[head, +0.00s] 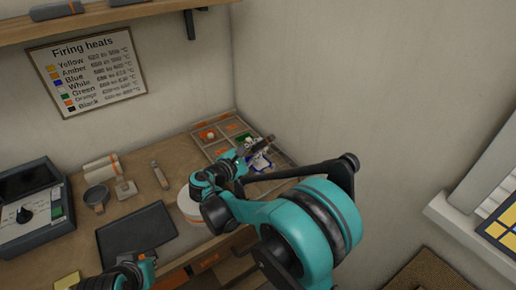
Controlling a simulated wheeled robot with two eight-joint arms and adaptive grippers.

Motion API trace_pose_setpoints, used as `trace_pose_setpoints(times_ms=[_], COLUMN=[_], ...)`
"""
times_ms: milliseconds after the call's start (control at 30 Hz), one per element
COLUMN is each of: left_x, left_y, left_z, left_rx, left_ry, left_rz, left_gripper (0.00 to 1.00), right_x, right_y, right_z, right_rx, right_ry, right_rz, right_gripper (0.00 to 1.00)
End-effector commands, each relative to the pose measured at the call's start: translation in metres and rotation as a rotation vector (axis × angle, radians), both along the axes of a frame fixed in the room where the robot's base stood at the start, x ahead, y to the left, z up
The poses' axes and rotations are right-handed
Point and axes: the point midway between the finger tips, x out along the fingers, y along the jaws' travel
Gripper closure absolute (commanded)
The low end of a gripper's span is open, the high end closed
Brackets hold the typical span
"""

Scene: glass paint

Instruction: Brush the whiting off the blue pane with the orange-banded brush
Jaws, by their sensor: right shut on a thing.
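A wooden divided tray (286,160) lies at the back right of the bench, against the walls. A blue piece with white patches (260,163) shows in it, likely the blue pane with whiting; my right gripper partly covers it. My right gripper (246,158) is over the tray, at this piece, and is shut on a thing. The thing in it is dark and small here; I cannot make out an orange band. Whether it touches the pane I cannot tell. My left gripper (136,270) is low at the bottom edge, partly cut off, and its jaws are unclear.
A white round container (188,205) stands close beside my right arm. A shelf (110,14) hangs above; the wall is right of the tray.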

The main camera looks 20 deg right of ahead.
Motion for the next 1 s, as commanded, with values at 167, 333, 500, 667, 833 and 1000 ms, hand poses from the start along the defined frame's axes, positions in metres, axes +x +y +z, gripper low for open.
trace_pose_setpoints(times_ms=[167,333,500,667,833,1000], left_x=[0.0,0.0,0.0,0.0,0.0,0.0], left_y=[0.0,0.0,0.0,0.0,0.0,0.0], left_z=[-0.004,-0.008,-0.007,-0.007,-0.009,-0.011], left_rx=[0.0,0.0,0.0,0.0,0.0,0.0], left_ry=[0.0,0.0,0.0,0.0,0.0,0.0], left_rz=[0.0,0.0,0.0,0.0,0.0,0.0], left_gripper=[1.0,1.0,1.0,1.0,1.0,1.0], right_x=[0.0,0.0,0.0,0.0,0.0,0.0], right_y=[0.0,0.0,0.0,0.0,0.0,0.0], right_z=[-0.004,-0.008,-0.007,-0.008,-0.01,-0.012], right_rx=[0.0,0.0,0.0,0.0,0.0,0.0], right_ry=[0.0,0.0,0.0,0.0,0.0,0.0], right_rz=[0.0,0.0,0.0,0.0,0.0,0.0], right_gripper=[1.0,1.0,1.0,1.0,1.0,1.0])
